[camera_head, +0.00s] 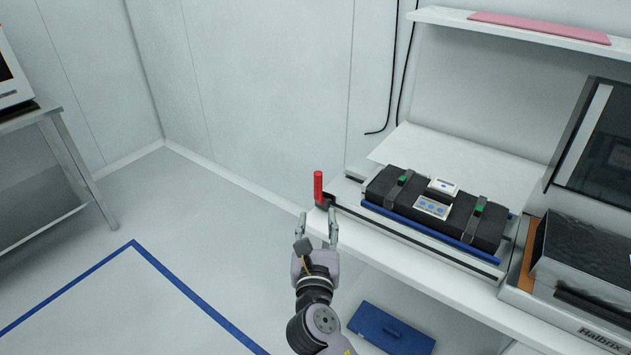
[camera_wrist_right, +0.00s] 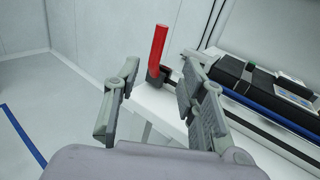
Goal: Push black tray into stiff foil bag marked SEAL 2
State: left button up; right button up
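A long black tray-like block (camera_head: 385,187), possibly the black tray or a stack of them, lies strapped on a blue base on the white bench; it also shows in the right wrist view (camera_wrist_right: 228,72). A shiny silver-grey piece (camera_head: 590,255) at the right edge may be the foil bag; no SEAL 2 mark is readable. A red upright handle (camera_head: 318,187) stands at the bench's left end and in the right wrist view (camera_wrist_right: 158,48). My right gripper (camera_head: 318,226) is open and empty, just short of the handle, its fingers apart on either side. My left gripper is out of view.
A small white device (camera_head: 443,186) and a blue-dotted label lie on the black block. A machine marked Halbrix (camera_head: 560,310) stands at the right. A blue case (camera_head: 390,330) lies below the bench. A metal table (camera_head: 70,150) is at far left; the floor between is clear.

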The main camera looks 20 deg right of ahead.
aim_at(318, 184)
jog(key=x, duration=1.4)
jog(key=shift+w+f, duration=0.1)
jog(key=shift+w, duration=0.1)
jog(key=shift+c, duration=0.4)
grip_shut()
